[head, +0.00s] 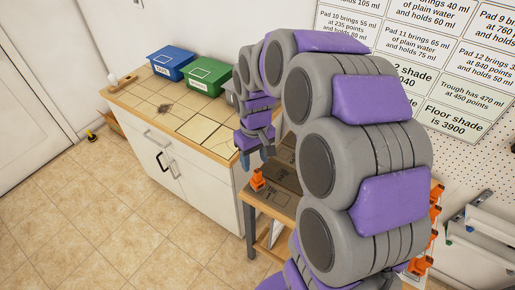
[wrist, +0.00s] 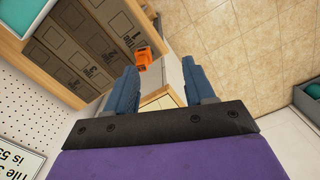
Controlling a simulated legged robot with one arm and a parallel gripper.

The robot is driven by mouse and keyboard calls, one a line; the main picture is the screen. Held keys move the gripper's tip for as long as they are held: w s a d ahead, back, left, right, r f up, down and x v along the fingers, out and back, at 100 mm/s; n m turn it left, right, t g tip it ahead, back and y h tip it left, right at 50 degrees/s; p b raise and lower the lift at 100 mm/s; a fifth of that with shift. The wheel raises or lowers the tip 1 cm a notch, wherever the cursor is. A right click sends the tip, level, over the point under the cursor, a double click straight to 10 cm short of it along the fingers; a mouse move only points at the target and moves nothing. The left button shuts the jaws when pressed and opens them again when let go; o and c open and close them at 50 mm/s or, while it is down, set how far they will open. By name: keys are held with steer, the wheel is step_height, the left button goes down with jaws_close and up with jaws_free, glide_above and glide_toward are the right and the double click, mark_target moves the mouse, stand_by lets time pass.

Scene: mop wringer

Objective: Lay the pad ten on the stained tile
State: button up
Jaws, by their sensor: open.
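The tiled counter top (head: 150,95) has a dark stain on one tile (head: 165,108) towards its left part. My gripper (head: 256,158) hangs beside the counter's right end, near the wooden table. In the wrist view its two blue fingers (wrist: 160,88) are apart with nothing held between them. Brown numbered panels (head: 285,172) lie on the wooden table, partly hidden by my arm. I cannot tell which thing is pad ten.
A blue bin (head: 172,62) and a green bin (head: 208,76) stand at the counter's back; a grey one is partly hidden. An orange piece (head: 257,180) sits at the table's corner. Wall signs (head: 420,60) and a pegboard are on the right. The floor at left is mostly clear.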

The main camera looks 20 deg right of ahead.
steer(key=s+a+r+m, duration=0.1)
steer(key=s+a+r, duration=0.1)
steer(key=s, duration=1.1)
steer(key=s+a+r+m+g, duration=0.1)
steer(key=s+a+r, duration=0.1)
steer(key=s, duration=1.1)
steer(key=shift+s+a+r, duration=0.15)
steer(key=shift+s+a, duration=0.2)
steer(key=shift+a, duration=0.3)
